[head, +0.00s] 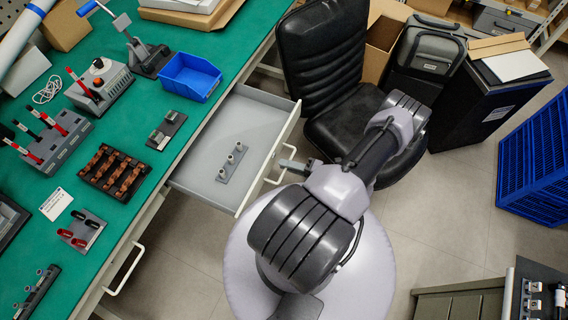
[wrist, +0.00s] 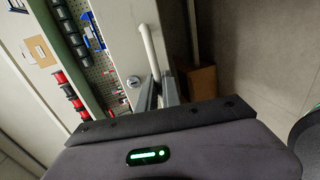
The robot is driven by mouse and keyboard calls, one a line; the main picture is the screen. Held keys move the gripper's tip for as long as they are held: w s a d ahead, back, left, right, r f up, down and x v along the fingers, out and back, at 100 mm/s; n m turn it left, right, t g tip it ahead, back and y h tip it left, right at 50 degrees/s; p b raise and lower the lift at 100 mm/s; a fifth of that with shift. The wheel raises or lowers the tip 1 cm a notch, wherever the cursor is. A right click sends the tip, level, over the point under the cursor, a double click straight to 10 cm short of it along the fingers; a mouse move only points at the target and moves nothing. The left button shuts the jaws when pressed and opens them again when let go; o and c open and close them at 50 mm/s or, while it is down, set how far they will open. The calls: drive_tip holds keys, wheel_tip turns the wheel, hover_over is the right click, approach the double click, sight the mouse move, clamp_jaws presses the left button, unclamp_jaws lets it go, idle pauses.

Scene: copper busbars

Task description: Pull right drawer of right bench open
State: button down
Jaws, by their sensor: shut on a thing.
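The drawer (head: 258,116) under the green-topped bench is pulled well out, with its grey inside showing. A small grey bracket with several round pegs (head: 231,162) lies in it. Its pale handle (head: 272,181) is on the drawer front. My gripper (head: 288,165) is at this handle, shut on it. In the wrist view, the white bar handle (wrist: 150,48) runs down between the two fingers of my gripper (wrist: 158,92). The pale drawer front (wrist: 118,40) with a round lock (wrist: 133,82) is left of the handle. The fingertips' contact is small in both views.
A second handle (head: 126,272) is on a closed front at lower left. A black chair (head: 335,60) stands close behind the drawer and my arm. A blue bin (head: 190,77) sits at the bench edge. A blue crate (head: 538,160) is at right. Floor is clear between (head: 440,215).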

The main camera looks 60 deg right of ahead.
drive_tip(key=c, duration=1.5)
unclamp_jaws()
drive_tip(key=shift+c, duration=0.2)
drive_tip(key=shift+s+d, duration=0.1)
drive_tip(key=p+v, duration=0.2)
drive_tip(key=v, duration=1.5)
drive_tip(key=shift+s, duration=0.1)
